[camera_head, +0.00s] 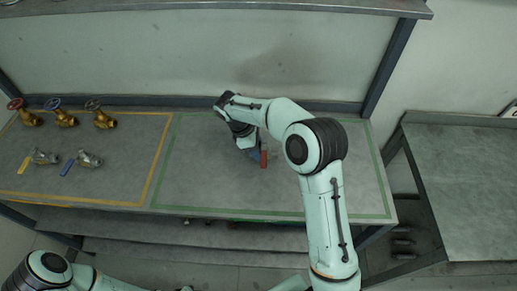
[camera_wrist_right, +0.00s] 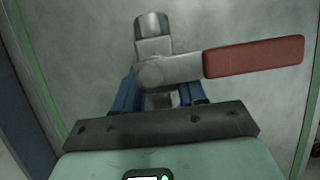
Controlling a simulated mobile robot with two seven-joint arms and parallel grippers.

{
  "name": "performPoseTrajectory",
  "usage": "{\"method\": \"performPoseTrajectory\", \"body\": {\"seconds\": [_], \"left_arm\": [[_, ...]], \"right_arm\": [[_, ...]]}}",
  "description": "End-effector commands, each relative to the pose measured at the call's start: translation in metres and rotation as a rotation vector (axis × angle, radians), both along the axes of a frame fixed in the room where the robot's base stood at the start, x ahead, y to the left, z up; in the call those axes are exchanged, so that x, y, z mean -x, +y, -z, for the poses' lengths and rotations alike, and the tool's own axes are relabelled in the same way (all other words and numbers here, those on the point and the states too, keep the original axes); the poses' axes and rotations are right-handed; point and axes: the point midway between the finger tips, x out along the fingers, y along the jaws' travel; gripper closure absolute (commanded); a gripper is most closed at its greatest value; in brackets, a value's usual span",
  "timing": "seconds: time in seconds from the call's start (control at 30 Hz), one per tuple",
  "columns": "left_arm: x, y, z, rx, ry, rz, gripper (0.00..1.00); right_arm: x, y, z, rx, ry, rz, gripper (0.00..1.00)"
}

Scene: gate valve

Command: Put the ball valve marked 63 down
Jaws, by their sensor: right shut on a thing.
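A grey metal ball valve (camera_wrist_right: 165,70) with a red lever handle (camera_wrist_right: 255,57) is between the blue fingers of my right gripper (camera_wrist_right: 160,92), which is shut on it. The handle points right in the right wrist view. In the head view the red handle (camera_head: 264,159) shows beside my right gripper (camera_head: 254,153), over the green-outlined area of the bench. Most of the valve body is hidden there by my wrist. I cannot tell whether the valve touches the bench, and no number is readable. My left gripper is not in view; only part of the left arm shows at lower left.
The green-outlined area (camera_head: 215,185) is otherwise clear. The yellow-outlined area at left holds several gate valves with handwheels (camera_head: 62,118) and two ball valves, with yellow (camera_head: 42,157) and blue (camera_head: 88,159) handles. A shelf (camera_head: 300,5) overhangs the back; another table (camera_head: 465,180) stands right.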

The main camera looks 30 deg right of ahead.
Motion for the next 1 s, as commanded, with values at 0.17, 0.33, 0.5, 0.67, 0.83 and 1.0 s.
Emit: {"method": "performPoseTrajectory", "body": {"seconds": [0.17, 0.33, 0.5, 0.67, 0.83, 1.0], "left_arm": [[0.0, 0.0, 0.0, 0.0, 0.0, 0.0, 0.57], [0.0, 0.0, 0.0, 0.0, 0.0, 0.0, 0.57], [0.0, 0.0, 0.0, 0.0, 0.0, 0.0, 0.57], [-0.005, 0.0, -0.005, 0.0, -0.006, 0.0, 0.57], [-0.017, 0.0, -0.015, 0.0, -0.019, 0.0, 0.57], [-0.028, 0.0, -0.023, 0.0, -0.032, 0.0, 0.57]], "right_arm": [[0.0, 0.0, 0.003, 0.0, 0.0, 0.0, 0.37], [0.0, 0.0, 0.003, 0.0, 0.0, 0.0, 0.34], [0.0, 0.0, 0.001, 0.0, 0.0, 0.001, 0.34], [-0.005, 0.006, -0.017, -0.001, -0.004, 0.0, 0.34], [-0.013, 0.017, -0.053, 0.001, -0.007, -0.001, 0.34], [-0.02, 0.029, -0.085, -0.001, -0.006, -0.001, 0.34]]}}
